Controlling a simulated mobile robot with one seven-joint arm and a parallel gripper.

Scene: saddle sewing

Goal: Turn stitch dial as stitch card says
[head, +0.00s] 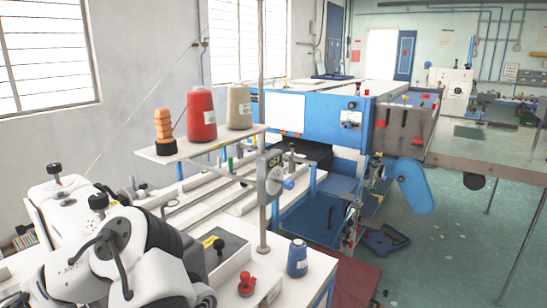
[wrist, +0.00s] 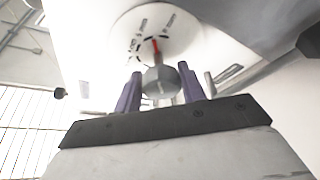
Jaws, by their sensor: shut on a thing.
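In the wrist view, a round white dial (wrist: 183,30) with dark markings fills the upper middle, with a red pointer (wrist: 156,46) near its centre. A grey faceted knob (wrist: 160,82) stands out in front of the dial. My gripper (wrist: 159,77) has its two purple fingers on either side of this knob and is shut on it. The markings are too small and blurred to read. In the head view, my gripper is hidden, and I cannot make out a stitch card with readable writing.
In the head view, a thread stand (head: 165,153) holds red (head: 201,115) and cream (head: 239,107) cones. A grey post-mounted gauge (head: 269,172), a blue spool (head: 297,258) and a red-knobbed box (head: 247,284) are near the table's front. A blue machine (head: 330,130) stands behind.

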